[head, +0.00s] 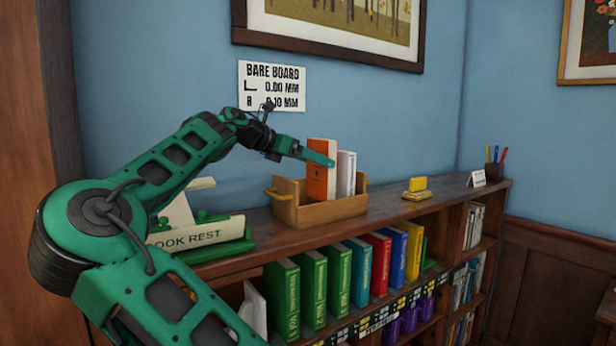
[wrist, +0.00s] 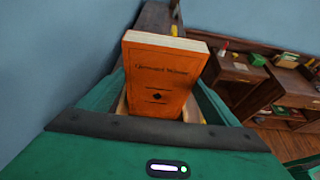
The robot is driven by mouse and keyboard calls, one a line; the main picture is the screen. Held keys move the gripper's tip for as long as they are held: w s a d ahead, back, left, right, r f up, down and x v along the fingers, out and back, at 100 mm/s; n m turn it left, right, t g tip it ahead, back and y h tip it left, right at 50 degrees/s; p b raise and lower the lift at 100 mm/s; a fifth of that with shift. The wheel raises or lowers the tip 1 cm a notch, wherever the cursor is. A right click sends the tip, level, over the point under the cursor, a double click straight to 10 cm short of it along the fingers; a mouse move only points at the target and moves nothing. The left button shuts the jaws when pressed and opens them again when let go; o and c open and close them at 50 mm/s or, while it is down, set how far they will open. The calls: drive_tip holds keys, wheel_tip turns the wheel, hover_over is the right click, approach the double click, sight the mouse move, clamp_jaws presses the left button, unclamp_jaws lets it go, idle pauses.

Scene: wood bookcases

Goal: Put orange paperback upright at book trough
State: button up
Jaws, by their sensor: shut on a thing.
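The orange paperback (head: 318,182) stands upright in the wooden book trough (head: 310,212), beside a white book (head: 346,173). My gripper (head: 327,159) is at the paperback's upper part, shut on it. In the wrist view the orange paperback (wrist: 158,82) fills the space between my green fingers (wrist: 158,105), its titled cover facing the camera. Its lower edge is hidden by my gripper in the wrist view and by the trough wall in the head view, so I cannot tell whether it touches the trough floor.
The trough stands on the bookcase top. A green book rest (head: 205,240) is to its left, and a yellow block on a small stand (head: 417,188) to its right. A pen cup (head: 494,172) and white card (head: 477,179) stand at the far right. Several coloured books fill the shelf below.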

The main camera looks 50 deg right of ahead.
sight(316, 175)
drive_tip(key=shift+f, duration=1.95)
drive_tip(key=o, duration=1.3)
drive_tip(key=shift+f, duration=0.1)
drive_tip(key=v, duration=1.2)
